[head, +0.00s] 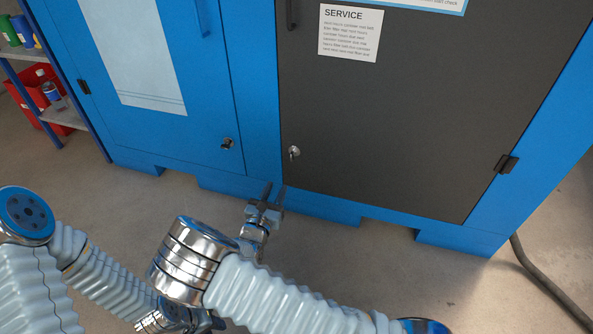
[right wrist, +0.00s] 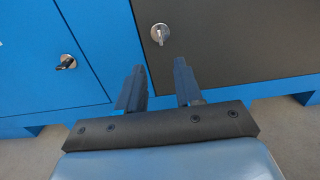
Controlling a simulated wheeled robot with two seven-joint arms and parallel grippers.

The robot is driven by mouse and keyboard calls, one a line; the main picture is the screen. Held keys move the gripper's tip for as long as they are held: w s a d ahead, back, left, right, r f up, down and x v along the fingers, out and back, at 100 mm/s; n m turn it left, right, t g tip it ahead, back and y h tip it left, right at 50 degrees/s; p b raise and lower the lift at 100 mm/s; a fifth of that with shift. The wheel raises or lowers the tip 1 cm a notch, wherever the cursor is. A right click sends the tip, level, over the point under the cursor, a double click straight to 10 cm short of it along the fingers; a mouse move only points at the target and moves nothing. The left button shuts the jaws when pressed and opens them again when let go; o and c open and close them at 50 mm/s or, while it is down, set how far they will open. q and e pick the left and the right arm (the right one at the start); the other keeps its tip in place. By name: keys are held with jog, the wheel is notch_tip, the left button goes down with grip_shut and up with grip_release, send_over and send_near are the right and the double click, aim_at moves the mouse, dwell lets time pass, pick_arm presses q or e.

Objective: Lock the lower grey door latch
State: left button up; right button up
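The lower grey door latch (head: 294,152) is a small silver disc with a turn key near the lower left corner of the dark grey door (head: 400,110). In the right wrist view the latch (right wrist: 160,34) sits above and between my fingers, with its key close to vertical. My right gripper (head: 273,192) is below the latch in the head view, apart from it. In the right wrist view its two fingers (right wrist: 160,80) are spread with nothing between them. My left arm shows at the lower left, but its fingers cannot be made out.
The blue door (head: 190,130) to the left has a similar latch (head: 227,144), its key turned sideways. A hinge (head: 506,164) is at the grey door's right edge. A shelf (head: 62,118) with a red bin stands far left. A hose (head: 540,275) lies on the floor at right.

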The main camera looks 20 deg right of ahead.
aim_at(291, 157)
jog(key=b+x, duration=0.1)
jog(key=x, duration=1.2)
jog(key=shift+w+d+b, duration=0.15)
jog(key=shift+w+b, duration=0.1)
jog(key=shift+b, duration=0.15)
grip_shut()
